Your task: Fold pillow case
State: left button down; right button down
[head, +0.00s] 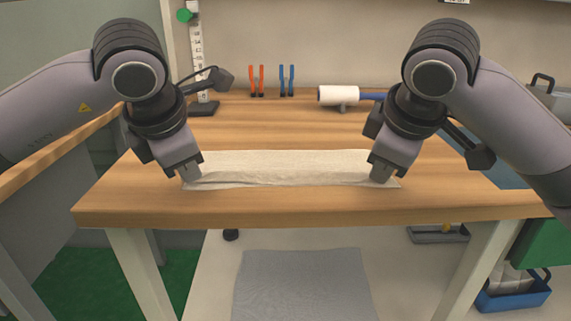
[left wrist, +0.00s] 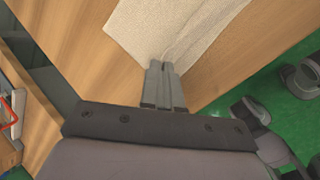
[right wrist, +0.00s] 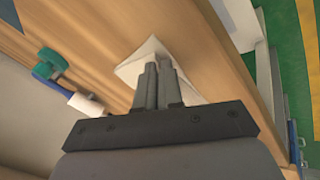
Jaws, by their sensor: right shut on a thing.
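The pillow case (head: 285,168) is a pale off-white cloth. It lies on the wooden table as a long, narrow strip across the middle, with a crease along its near left side. My left gripper (head: 190,177) is at its left end, fingers together on the cloth; the left wrist view shows a crease running from the fingertips (left wrist: 161,64) across the cloth (left wrist: 180,28). My right gripper (head: 378,176) is shut on the right end of the cloth, and a corner (right wrist: 150,50) shows around its fingers in the right wrist view. The cloth between the fingers is hidden.
The wooden table (head: 290,208) is bare in front of the cloth. At the back are a white roller (head: 338,95), orange-handled pliers (head: 257,82), blue-handled pliers (head: 286,80) and an upright ruler (head: 198,60) on a dark base. A grey mat (head: 300,285) lies below.

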pick_arm(q)
jog(key=c, duration=1.1)
grip_release()
pick_arm(e)
jog(key=c, duration=1)
grip_release()
jog(key=shift+c, duration=0.2)
pick_arm(q)
jog(key=shift+o, duration=0.5)
pick_arm(e)
jog(key=shift+o, duration=0.2)
jog(key=shift+s, duration=0.1)
pick_arm(q)
jog(key=shift+s+f, duration=0.1)
